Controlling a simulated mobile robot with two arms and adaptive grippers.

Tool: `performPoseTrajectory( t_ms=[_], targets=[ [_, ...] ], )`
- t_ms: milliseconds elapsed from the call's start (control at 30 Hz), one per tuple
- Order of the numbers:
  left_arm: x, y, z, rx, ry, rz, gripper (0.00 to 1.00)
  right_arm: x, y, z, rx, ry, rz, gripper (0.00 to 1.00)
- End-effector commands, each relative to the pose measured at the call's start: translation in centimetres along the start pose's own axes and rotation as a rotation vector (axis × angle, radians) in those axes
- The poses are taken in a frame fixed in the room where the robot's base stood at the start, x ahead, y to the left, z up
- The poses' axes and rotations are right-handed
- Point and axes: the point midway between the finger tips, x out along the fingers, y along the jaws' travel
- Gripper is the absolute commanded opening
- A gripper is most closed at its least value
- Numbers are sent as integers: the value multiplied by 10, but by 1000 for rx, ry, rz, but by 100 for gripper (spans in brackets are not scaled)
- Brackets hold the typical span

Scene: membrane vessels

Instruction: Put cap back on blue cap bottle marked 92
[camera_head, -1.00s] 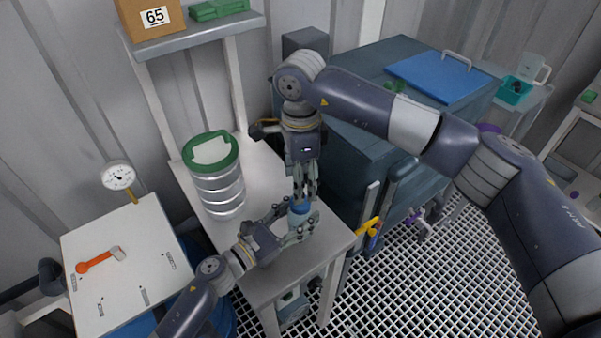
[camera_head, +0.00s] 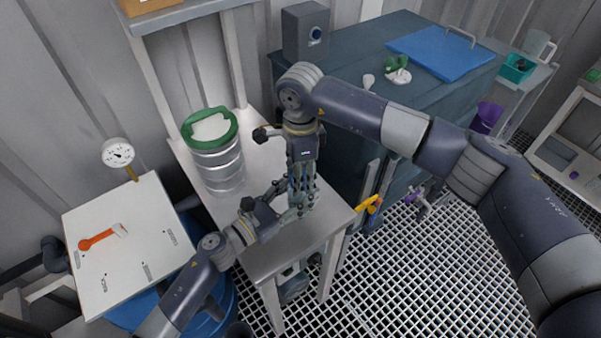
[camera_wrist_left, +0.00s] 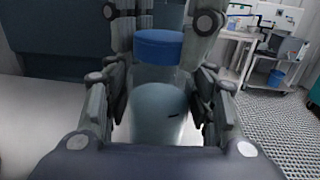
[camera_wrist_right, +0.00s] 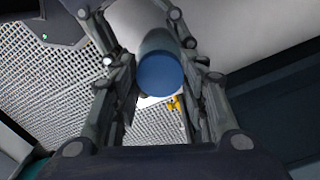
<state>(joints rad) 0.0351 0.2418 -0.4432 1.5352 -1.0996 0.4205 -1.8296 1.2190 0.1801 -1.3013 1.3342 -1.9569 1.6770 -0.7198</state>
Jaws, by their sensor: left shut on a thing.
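My left gripper (camera_wrist_left: 160,105) is shut on the clear bottle (camera_wrist_left: 158,112), its fingers on both sides of the body. The bottle is upright at the front of the narrow bench in the head view. The blue cap (camera_wrist_left: 158,46) sits at the bottle's top; how firmly it is seated cannot be told. My right gripper (camera_wrist_right: 158,75) points straight down over it. Its fingers are apart on both sides of the cap (camera_wrist_right: 160,74), with a small gap showing. In the head view the fingers of both grippers hide most of the bottle and cap. The number 92 cannot be read.
A metal canister with a green rim (camera_head: 216,160) stands on the bench (camera_head: 268,160) behind my left gripper. A dark cabinet (camera_head: 360,60) with a blue board (camera_head: 437,54) is to the right. A pressure gauge (camera_head: 118,153) and orange-handled tool (camera_head: 100,238) are at left.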

Motion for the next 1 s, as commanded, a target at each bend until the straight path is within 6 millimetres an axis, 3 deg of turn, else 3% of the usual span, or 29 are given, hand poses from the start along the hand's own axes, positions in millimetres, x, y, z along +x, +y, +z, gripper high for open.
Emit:
performPoseTrajectory(
  t_ms=[333,733,933,967,1000],
  targets=[
    [0,0,0,-1,0,1,0,0,0,0,67,0,1,11],
    [0,0,0,-1,0,1,0,1,0,0,715,0,2,11],
    [0,0,0,-1,0,1,0,1,1,0,763,0,2,11],
    [0,0,0,-1,0,1,0,1,1,1,763,0,2,46],
    [0,0,0,-1,0,1,0,1,1,1,763,0,2,56]
  ],
)
